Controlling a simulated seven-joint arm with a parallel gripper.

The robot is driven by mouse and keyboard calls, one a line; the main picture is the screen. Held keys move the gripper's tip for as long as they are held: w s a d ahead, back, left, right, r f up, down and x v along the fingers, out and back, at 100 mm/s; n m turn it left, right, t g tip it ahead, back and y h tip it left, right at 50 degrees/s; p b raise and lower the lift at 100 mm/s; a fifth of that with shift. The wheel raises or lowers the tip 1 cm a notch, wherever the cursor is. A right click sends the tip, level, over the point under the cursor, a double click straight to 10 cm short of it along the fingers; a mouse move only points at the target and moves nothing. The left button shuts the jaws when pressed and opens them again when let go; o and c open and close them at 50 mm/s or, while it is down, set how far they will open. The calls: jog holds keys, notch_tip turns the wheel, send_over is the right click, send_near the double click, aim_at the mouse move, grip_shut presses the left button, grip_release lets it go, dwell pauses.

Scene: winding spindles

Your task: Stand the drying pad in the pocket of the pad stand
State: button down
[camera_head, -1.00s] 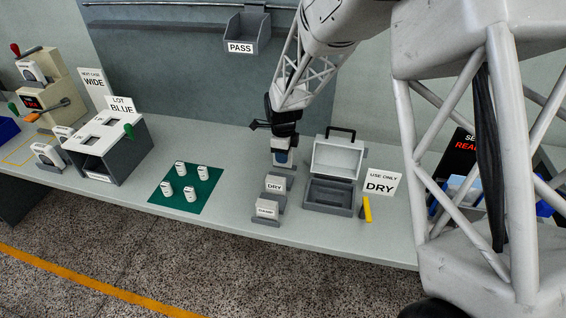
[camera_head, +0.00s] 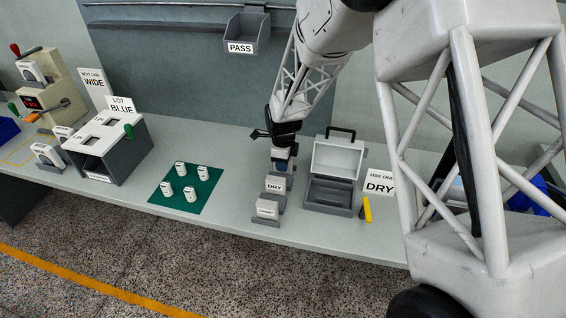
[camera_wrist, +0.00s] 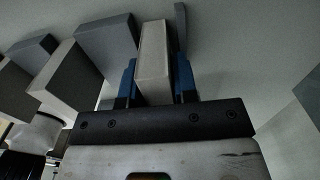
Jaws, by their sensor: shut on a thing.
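My gripper (camera_head: 281,166) points down behind the small block labelled DRY (camera_head: 274,184) in the head view. In the wrist view its two blue fingers (camera_wrist: 156,84) are shut on a pale, slab-like pad (camera_wrist: 153,50), the drying pad, which stands out past the fingertips. A thin grey upright (camera_wrist: 180,22) shows just right of the pad, apparently part of the pad stand. I cannot tell whether the pad is inside the pocket; the gripper and the DRY block hide its lower end in the head view.
A second labelled block (camera_head: 267,207), apparently DAMP, stands in front of the DRY block. An open grey case (camera_head: 329,192) is close on the right, with a yellow object (camera_head: 367,209) and a DRY sign (camera_head: 379,184). A green mat (camera_head: 210,204) with several white spools lies left.

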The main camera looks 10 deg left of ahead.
jog(key=shift+f, duration=0.15)
jog(key=c, duration=0.9)
grip_release()
notch_tip(320, 180, up, 12)
jog(key=shift+r, duration=0.15)
dwell(0.6)
